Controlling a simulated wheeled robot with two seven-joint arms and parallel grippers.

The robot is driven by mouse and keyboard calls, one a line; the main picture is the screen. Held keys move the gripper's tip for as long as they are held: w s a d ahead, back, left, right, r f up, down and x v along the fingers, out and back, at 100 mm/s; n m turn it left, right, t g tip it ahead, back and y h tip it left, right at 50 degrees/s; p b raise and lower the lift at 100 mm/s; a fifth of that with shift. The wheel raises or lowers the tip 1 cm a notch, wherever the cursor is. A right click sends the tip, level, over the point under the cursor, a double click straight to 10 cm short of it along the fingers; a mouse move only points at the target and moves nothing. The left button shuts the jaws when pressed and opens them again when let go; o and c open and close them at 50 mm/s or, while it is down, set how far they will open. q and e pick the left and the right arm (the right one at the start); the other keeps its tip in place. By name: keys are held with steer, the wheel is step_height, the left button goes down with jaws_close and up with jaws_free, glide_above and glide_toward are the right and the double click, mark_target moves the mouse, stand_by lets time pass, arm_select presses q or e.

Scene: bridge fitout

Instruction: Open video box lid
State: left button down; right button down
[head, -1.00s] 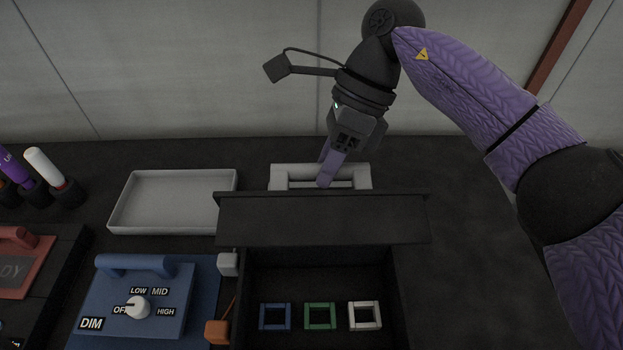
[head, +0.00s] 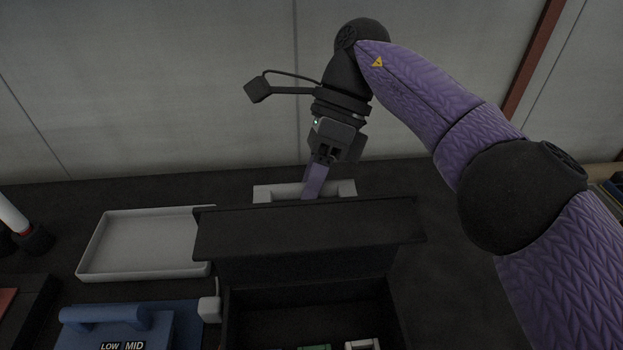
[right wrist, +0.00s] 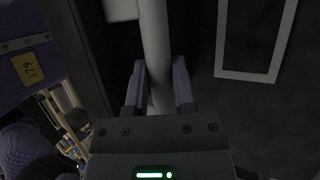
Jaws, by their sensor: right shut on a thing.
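The black video box (head: 238,318) stands in the lower middle of the head view. Its black lid (head: 308,232) is raised at the back, and the box's inside shows below it. A white handle (head: 347,187) shows behind the lid's upper edge. My right gripper (head: 312,186) reaches down from above behind the lid and is shut on this handle; the lid partly hides the fingertips. In the right wrist view the white handle bar (right wrist: 155,45) runs between the two purple fingers (right wrist: 159,85). My left gripper is not in view.
A shallow pale tray (head: 145,243) lies left of the lid. A blue control box (head: 118,318) with a handle is at the lower left. Green and white frames (head: 362,344) sit inside the video box, cut off below. A wall closes the back. The dark counter right of the box is clear.

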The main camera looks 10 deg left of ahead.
steer(key=shift+c, duration=2.2)
jaws_free()
steer(key=shift+f, duration=0.1)
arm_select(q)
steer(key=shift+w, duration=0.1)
arm_select(e)
step_height(320, 180, up, 7)
steer(key=p, duration=0.3)
steer(key=shift+p, duration=0.4)
step_height(320, 180, up, 3)
steer(key=p, duration=0.5)
steer(key=shift+p, duration=0.45)
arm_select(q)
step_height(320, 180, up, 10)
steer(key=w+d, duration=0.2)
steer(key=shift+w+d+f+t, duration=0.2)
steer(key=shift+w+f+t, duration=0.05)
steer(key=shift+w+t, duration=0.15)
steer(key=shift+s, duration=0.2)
